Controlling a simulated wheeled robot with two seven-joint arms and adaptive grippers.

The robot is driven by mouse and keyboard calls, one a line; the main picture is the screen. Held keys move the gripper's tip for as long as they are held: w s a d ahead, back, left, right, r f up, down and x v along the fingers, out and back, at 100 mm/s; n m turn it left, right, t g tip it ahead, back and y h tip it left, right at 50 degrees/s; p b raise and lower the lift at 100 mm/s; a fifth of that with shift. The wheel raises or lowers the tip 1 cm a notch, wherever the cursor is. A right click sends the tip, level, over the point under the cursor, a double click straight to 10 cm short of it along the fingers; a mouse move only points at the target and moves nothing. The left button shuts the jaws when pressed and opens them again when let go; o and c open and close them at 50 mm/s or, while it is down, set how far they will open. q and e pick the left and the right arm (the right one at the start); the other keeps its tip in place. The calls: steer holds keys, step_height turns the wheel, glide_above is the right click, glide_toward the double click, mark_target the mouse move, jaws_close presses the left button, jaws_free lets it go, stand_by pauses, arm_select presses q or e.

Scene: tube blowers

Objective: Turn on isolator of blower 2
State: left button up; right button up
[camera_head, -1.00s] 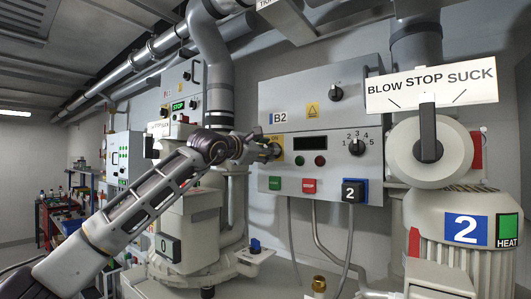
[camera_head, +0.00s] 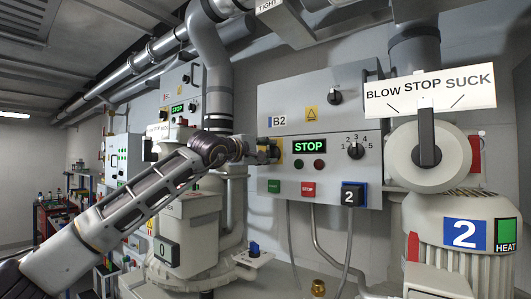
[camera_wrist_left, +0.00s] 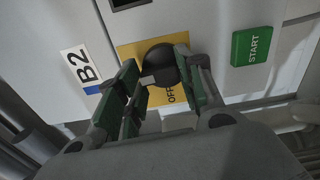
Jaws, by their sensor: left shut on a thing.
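The isolator of blower 2 is a black rotary knob (camera_wrist_left: 160,60) on a yellow plate (camera_wrist_left: 128,50) marked OFF, at the left edge of the B2 control box (camera_head: 322,110). My left gripper (camera_head: 270,151) reaches it from the left and hides most of it in the head view. In the left wrist view the green-padded fingers of my left gripper (camera_wrist_left: 162,85) are shut on the knob, one on each side. The B2 display (camera_head: 309,147) is lit with green STOP text. My right gripper is not in view.
Below the display are a green start button (camera_head: 274,186) and a red stop button (camera_head: 308,188). A numbered selector (camera_head: 355,151) is to its right. Blower 2 (camera_head: 465,235) with its blow-stop-suck handle (camera_head: 427,138) stands at right. Conduits hang under the box.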

arm_select(q)
steer(key=shift+d+f+m, duration=0.1)
steer(key=shift+f+m, duration=0.05)
steer(key=shift+m, duration=0.35)
steer(key=o, duration=1)
steer(key=shift+s, duration=0.1)
steer(key=shift+v, duration=5.95)
